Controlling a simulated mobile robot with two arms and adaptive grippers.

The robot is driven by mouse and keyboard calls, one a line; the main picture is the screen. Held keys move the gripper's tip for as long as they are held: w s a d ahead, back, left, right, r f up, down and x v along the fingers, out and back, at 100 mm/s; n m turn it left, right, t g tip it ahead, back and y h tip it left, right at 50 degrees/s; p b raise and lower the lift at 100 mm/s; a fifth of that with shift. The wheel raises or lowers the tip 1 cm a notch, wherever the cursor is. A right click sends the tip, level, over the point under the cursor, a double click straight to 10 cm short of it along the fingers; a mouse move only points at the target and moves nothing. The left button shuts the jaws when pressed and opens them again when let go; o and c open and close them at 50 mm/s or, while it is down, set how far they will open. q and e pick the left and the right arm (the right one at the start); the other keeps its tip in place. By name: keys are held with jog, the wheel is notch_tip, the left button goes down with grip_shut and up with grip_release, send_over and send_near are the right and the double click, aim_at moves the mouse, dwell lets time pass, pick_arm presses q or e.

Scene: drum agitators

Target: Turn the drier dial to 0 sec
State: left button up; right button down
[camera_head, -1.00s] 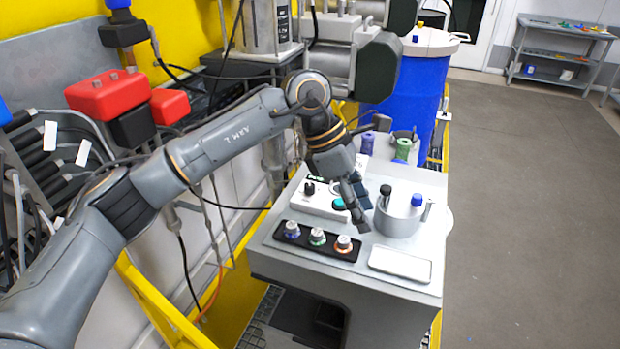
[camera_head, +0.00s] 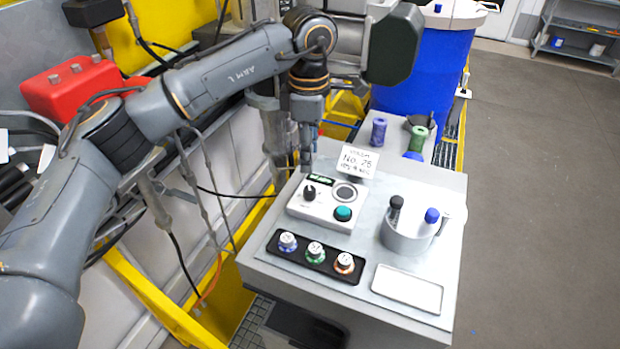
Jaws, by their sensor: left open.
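The drier looks to be the white control box (camera_head: 327,206) on the grey bench top. It has a black dial (camera_head: 309,193), a small dark display with green characters (camera_head: 320,180), a round grey disc (camera_head: 345,193) and a teal button (camera_head: 343,213). The dial's setting is too small to read. My left gripper (camera_head: 306,165) points down just behind and above the dial, apart from it as far as I can see. It is open and holds nothing visible. My right gripper is out of view.
A black tray with three capped vials (camera_head: 315,257) lies in front of the box. A round holder with bottles (camera_head: 408,236) and a white tray (camera_head: 407,288) stand to the right. A handwritten card (camera_head: 357,161) stands behind. A blue drum (camera_head: 425,75) is at the back.

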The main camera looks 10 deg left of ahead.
pick_arm(q)
jog(key=p, duration=0.2)
send_over(309, 189)
notch_tip(309, 189, down, 6)
jog(key=shift+r, duration=0.15)
notch_tip(309, 189, down, 3)
jog(key=shift+f+p, duration=0.2)
jog(key=shift+p, duration=0.3)
jog(key=shift+f, duration=0.4)
jog(key=shift+c, duration=0.4)
grip_shut()
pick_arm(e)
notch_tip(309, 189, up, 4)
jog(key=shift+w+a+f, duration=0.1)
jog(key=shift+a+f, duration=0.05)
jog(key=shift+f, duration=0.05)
